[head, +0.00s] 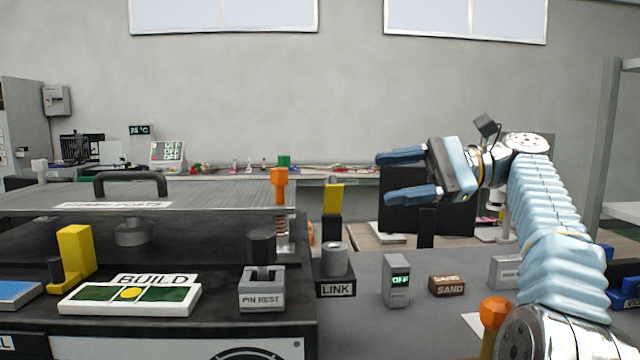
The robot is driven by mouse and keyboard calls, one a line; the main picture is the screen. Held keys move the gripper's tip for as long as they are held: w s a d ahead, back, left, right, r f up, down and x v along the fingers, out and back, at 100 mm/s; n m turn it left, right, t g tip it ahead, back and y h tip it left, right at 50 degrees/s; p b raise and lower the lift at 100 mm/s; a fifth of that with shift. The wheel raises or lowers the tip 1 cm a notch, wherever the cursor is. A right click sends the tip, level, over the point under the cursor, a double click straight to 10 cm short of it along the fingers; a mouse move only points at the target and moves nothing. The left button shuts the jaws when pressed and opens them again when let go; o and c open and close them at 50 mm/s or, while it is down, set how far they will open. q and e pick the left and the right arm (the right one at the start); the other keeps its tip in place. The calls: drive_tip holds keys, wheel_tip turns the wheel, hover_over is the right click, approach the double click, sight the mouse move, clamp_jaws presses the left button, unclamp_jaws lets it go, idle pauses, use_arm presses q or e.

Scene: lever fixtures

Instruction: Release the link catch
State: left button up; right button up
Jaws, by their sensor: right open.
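The block labelled LINK (336,290) stands right of the dark fixture, with a grey cylinder (334,258) on top. Behind it rises an upright with a yellow top (333,198) and a black lower part. I cannot tell which of these parts is the catch. My right gripper (384,178) is open and empty, with its blue fingers pointing left. In the picture it is above and to the right of the yellow-topped upright, apart from it. My left gripper is not in view.
An orange-topped pin (279,190) stands left of the yellow upright. The PIN REST block (262,292), BUILD panel (131,295) and yellow bracket (75,255) are on the fixture. A grey OFF box (396,280), SAND block (447,286) and orange knob (494,311) are to the right.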

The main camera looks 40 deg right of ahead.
sight(332, 194)
drive_tip(key=w+a+m+y, duration=0.1)
drive_tip(key=w+a+m, duration=0.2)
drive_tip(key=w+a, duration=0.3)
drive_tip(key=a, duration=0.4)
drive_tip(key=shift+w+f+t, duration=0.15)
drive_tip(key=shift+f+t, duration=0.15)
